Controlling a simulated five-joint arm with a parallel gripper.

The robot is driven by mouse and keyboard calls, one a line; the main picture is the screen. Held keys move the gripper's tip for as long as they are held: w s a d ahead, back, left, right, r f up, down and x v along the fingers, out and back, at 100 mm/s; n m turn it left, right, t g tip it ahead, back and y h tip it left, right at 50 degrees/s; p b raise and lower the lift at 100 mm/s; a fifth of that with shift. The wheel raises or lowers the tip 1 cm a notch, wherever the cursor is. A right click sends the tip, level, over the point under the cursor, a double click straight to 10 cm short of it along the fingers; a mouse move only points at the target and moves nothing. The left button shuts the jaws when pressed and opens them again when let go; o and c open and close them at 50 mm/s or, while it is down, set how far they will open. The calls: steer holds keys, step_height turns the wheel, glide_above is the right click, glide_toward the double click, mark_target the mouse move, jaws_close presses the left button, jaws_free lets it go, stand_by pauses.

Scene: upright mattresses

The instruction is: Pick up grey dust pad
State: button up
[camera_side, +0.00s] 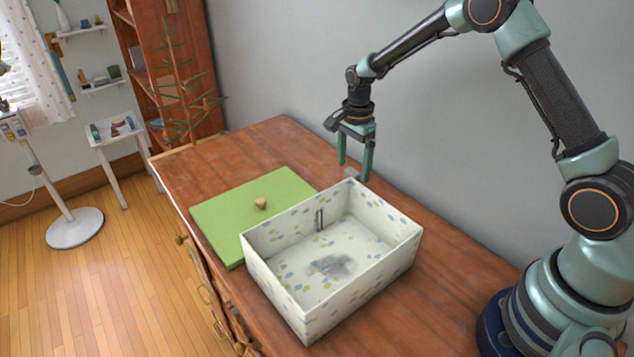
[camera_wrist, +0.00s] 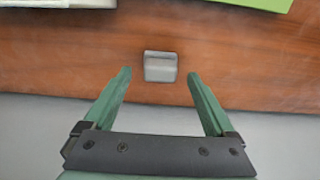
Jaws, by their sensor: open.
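A small grey block, which looks like the grey dust pad (camera_wrist: 160,66), lies on the wooden top near its wall-side edge. In the side view the pad (camera_side: 350,173) shows partly, behind the patterned box and between my fingers. My gripper (camera_side: 354,168) points down over it, open and empty. In the wrist view my gripper (camera_wrist: 159,74) has one finger on each side of the pad, with gaps on both sides. I cannot tell the exact height of the fingertips above the wood.
An open patterned box (camera_side: 285,283) with a grey smudge on its floor stands in front of the pad. A green lid (camera_side: 230,210) with a round knob lies left of it. The grey wall (camera_side: 285,70) runs close behind. Bare wooden top (camera_side: 270,145) shows at the far end.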

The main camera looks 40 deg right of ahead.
mark_target(353, 171)
steer(key=shift+f, duration=1.25)
jaws_close()
steer(key=shift+r, duration=0.15)
step_height(353, 171, up, 20)
